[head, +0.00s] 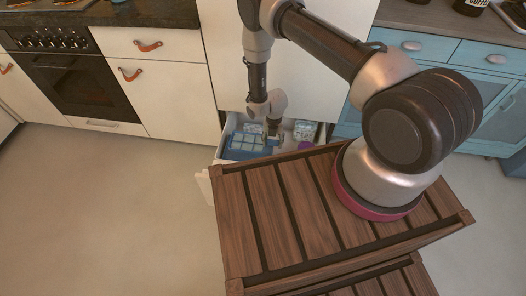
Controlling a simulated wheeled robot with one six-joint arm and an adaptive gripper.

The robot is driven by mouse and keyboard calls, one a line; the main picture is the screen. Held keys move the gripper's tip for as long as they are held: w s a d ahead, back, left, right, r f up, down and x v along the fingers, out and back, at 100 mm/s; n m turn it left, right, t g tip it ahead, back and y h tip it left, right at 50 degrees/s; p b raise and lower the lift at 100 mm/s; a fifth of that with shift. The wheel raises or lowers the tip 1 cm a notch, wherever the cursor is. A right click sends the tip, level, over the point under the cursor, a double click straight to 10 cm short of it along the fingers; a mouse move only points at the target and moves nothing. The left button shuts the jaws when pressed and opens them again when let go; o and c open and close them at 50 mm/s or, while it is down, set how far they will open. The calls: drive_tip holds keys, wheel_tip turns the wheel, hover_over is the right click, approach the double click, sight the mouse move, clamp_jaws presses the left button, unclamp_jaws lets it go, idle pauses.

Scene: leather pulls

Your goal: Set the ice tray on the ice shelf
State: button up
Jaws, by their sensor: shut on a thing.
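The ice tray (247,141), pale blue with a grid of cells, is at the left inside an open white drawer (218,153) at the bottom of the tall white cabinet. My gripper (273,139) reaches down into the drawer and is shut on the tray's right end; the fingertips are small and partly hidden. A darker blue surface (240,155) shows under and in front of the tray, perhaps the ice shelf. I cannot tell whether the tray touches it.
A pale patterned box (305,130) and a purple thing (306,145) lie at the right in the drawer. My slatted wooden base hides the drawer's front right. White cabinets with leather pulls (148,46) and an oven (75,85) stand left, blue cabinets (480,55) right. The left floor is clear.

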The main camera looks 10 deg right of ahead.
wheel_tip(320, 180, down, 7)
idle(0.3)
drive_tip(key=o, duration=1.4)
drive_tip(key=shift+f, duration=0.1)
wheel_tip(320, 180, up, 12)
drive_tip(key=shift+r, duration=0.2)
